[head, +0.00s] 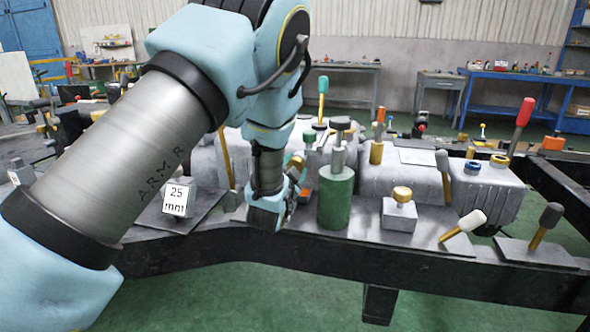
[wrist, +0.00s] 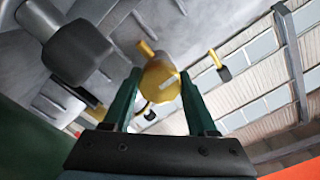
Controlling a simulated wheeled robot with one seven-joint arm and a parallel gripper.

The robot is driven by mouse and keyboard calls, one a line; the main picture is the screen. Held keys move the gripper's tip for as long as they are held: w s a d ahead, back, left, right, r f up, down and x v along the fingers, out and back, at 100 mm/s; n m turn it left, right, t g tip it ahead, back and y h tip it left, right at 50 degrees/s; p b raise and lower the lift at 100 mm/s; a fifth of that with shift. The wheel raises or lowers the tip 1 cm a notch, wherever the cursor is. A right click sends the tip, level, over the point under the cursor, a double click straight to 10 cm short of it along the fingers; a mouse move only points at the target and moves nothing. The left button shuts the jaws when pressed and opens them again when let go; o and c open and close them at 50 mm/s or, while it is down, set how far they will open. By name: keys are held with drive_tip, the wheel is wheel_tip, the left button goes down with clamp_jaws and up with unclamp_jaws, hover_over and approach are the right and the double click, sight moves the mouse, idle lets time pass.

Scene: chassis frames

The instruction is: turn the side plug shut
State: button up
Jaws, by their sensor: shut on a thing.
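My gripper (head: 268,208) is low at the near side of the grey castings, left of a green cylinder. In the wrist view my gripper (wrist: 160,84) has its two green fingers on either side of a round yellow piece (wrist: 161,80), closed on it. This yellow piece looks like the side plug. Its face carries a pale straight mark that runs at a slant. In the head view the plug is hidden behind my gripper and wrist, so how far it is turned cannot be told there.
The green cylinder (head: 336,197) stands close right of my gripper. A block marked 25 mm (head: 177,197) is at left. A black rail (head: 420,262) runs along the front.

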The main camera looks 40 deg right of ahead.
idle(0.5)
drive_tip(key=o, duration=1.4)
drive_tip(key=shift+c, duration=0.2)
drive_tip(key=shift+s+a, duration=0.1)
drive_tip(key=b+v, duration=0.1)
drive_tip(key=v, duration=0.9)
drive_tip(key=shift+a+b, duration=0.25)
drive_tip(key=shift+b, duration=0.05)
drive_tip(key=shift+s+f, duration=0.1)
drive_tip(key=shift+s, duration=0.05)
